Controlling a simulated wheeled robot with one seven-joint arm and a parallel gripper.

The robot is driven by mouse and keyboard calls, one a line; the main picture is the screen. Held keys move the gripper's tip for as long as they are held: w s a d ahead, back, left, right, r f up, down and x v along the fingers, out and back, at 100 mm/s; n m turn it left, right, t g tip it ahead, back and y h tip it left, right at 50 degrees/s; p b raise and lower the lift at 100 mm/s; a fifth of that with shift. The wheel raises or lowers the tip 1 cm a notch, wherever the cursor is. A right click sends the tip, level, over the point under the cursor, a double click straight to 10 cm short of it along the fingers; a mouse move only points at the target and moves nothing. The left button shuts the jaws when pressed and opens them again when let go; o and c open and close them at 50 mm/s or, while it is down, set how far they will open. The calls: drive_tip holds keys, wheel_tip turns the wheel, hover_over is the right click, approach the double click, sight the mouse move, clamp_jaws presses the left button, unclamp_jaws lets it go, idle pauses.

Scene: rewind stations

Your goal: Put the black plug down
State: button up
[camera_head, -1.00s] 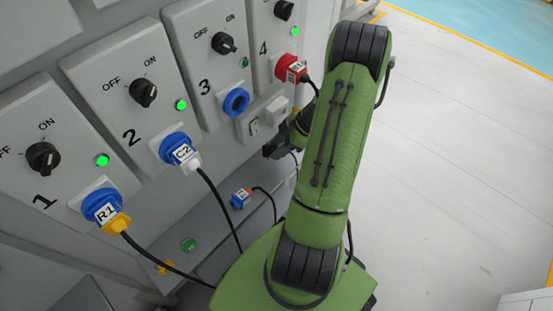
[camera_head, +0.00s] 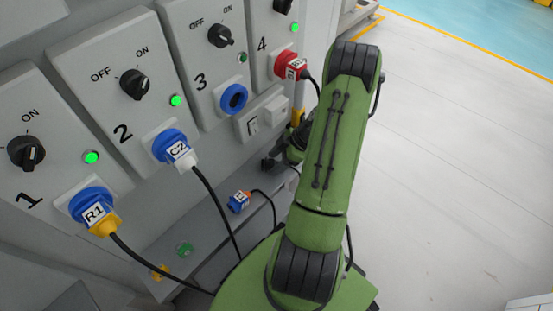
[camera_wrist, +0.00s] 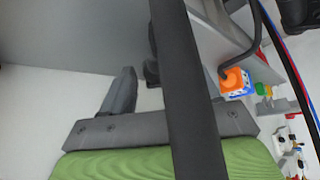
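My gripper (camera_head: 270,163) is low beside the panels, at the right end of the grey ledge, mostly hidden behind my green arm. In the wrist view one grey finger (camera_wrist: 121,92) shows at the left; the other is largely covered by a broad dark band crossing the picture. A black object (camera_wrist: 152,72), possibly the black plug, shows partly between the fingers. The band hides its other side, so I cannot tell whether the fingers touch it. No black plug can be made out in the head view.
Plug R1 (camera_head: 98,214) sits in panel 1, C2 (camera_head: 177,150) in panel 2, and a red plug (camera_head: 292,67) in panel 4. Panel 3's blue socket (camera_head: 233,98) is empty. A blue-orange plug (camera_head: 239,202) lies on the ledge, also in the wrist view (camera_wrist: 236,82). Open floor lies right.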

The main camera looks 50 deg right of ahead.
drive_tip(key=p+v, duration=0.3)
drive_tip(key=v, duration=0.9)
drive_tip(key=shift+r+p, duration=0.2)
drive_tip(key=shift+p, duration=0.1)
